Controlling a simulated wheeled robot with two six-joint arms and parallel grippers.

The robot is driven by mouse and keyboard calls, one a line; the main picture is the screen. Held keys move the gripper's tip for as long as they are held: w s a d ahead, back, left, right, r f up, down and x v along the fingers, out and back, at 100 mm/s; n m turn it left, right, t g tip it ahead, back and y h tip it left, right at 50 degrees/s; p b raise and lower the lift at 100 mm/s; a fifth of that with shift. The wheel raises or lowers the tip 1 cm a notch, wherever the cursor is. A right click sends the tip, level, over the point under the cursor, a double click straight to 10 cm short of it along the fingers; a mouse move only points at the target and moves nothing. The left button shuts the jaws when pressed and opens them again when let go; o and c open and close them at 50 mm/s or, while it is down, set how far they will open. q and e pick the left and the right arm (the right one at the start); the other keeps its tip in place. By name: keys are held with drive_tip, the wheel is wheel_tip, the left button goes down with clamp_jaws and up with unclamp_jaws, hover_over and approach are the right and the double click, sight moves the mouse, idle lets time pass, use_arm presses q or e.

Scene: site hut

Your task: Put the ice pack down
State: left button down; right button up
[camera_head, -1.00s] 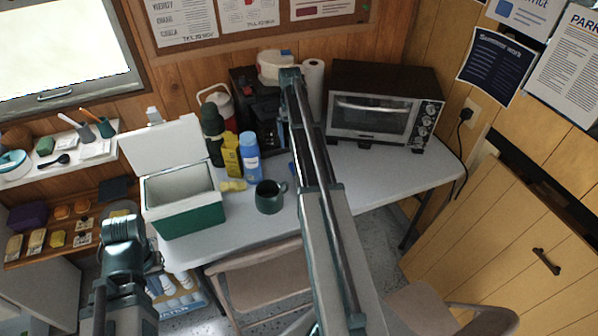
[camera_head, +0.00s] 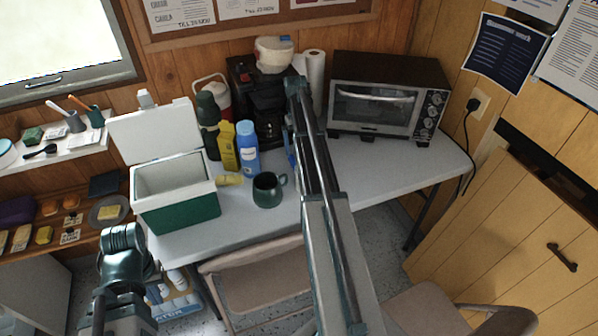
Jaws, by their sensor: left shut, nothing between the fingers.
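I cannot pick out an ice pack for certain. A small blue patch (camera_head: 290,148) shows beside my right arm above the desk, mostly hidden by the arm, and I cannot tell what it is. The cool box (camera_head: 178,214), green with white walls, stands open on the left of the desk (camera_head: 340,180), its lid tilted back. The inside that shows looks empty. My left gripper (camera_head: 150,284) is low at the left, in front of the desk, shut and empty. My right arm reaches up across the middle, and its gripper is hidden.
A dark green mug (camera_head: 268,190), a blue bottle (camera_head: 247,149), a yellow bottle (camera_head: 228,148) and a coffee maker (camera_head: 266,115) stand by the cool box. A toaster oven (camera_head: 386,97) is at the back right. Chairs (camera_head: 255,279) stand in front. Bare desktop shows right of my arm.

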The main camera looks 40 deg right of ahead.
drive_tip(key=shift+f, duration=0.25)
drive_tip(key=f+b, duration=0.5)
drive_tip(key=shift+s+a+f, duration=0.1)
drive_tip(key=shift+s+a, duration=0.15)
drive_tip(key=shift+a, duration=0.15)
drive_tip(key=c, duration=1.5)
drive_tip(key=shift+o, duration=0.2)
drive_tip(key=shift+r, duration=0.2)
wheel_tip(320, 180, up, 18)
drive_tip(key=p, duration=1.8)
drive_tip(key=shift+f, duration=0.1)
